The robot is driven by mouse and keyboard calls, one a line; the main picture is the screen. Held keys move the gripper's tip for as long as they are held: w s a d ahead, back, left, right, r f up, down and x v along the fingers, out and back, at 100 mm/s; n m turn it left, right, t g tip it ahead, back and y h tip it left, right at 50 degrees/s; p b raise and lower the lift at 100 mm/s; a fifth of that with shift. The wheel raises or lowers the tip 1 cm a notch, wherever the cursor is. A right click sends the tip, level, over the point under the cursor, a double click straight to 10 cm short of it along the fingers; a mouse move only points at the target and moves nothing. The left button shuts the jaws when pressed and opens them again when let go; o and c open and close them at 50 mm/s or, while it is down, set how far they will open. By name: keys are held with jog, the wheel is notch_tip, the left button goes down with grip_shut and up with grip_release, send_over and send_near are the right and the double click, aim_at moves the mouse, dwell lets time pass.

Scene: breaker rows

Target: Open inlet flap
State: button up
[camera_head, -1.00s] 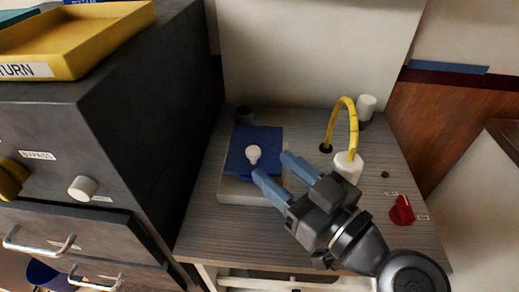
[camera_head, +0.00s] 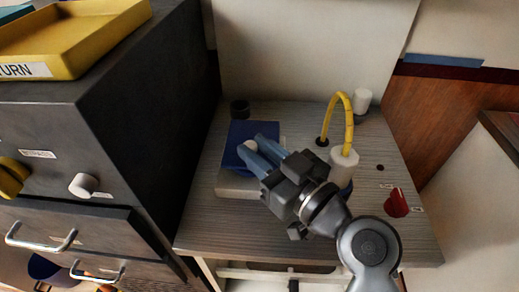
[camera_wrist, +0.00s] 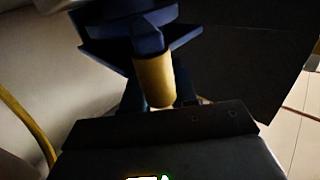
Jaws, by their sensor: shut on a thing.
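The blue flap (camera_head: 236,131) lies on top of a low pale box (camera_head: 233,184) on the grey worktop. I cannot tell whether the flap is lifted.
A yellow hose (camera_head: 348,115) arches to a white cylinder (camera_head: 343,165) right of my gripper. A red knob (camera_head: 396,203) sits at the worktop's right. A dark cabinet (camera_head: 150,120) with handled drawers stands close on the left. A pale panel (camera_head: 310,50) stands behind.

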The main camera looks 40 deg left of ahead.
grip_shut()
jog(key=shift+r, duration=0.15)
